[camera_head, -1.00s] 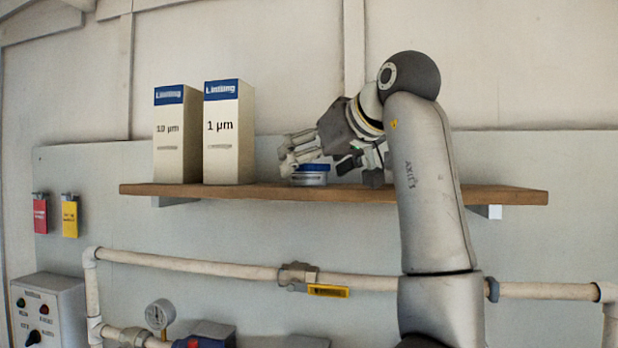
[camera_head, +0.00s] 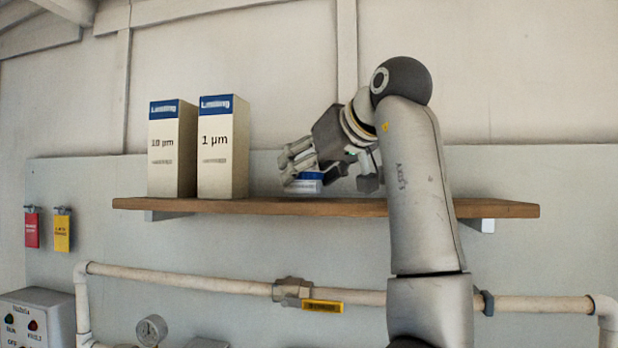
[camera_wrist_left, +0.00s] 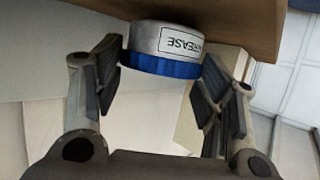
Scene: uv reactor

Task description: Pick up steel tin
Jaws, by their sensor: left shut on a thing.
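The steel tin (camera_head: 308,183) is a short round can with a blue lid, at the wooden shelf, right of the white boxes. My left gripper (camera_head: 328,180) is around it and shut on it, partly hiding it in the head view. In the left wrist view the tin (camera_wrist_left: 165,45) shows upside down between the two fingers, with a white label reading GREASE. I cannot tell whether its base still touches the shelf. My right gripper is not in view.
The wooden shelf (camera_head: 255,207) carries two tall white boxes, marked 10 µm (camera_head: 165,165) and 1 µm (camera_head: 215,165), left of the gripper. A pale pipe (camera_head: 190,281) runs below. The shelf is clear at the right end.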

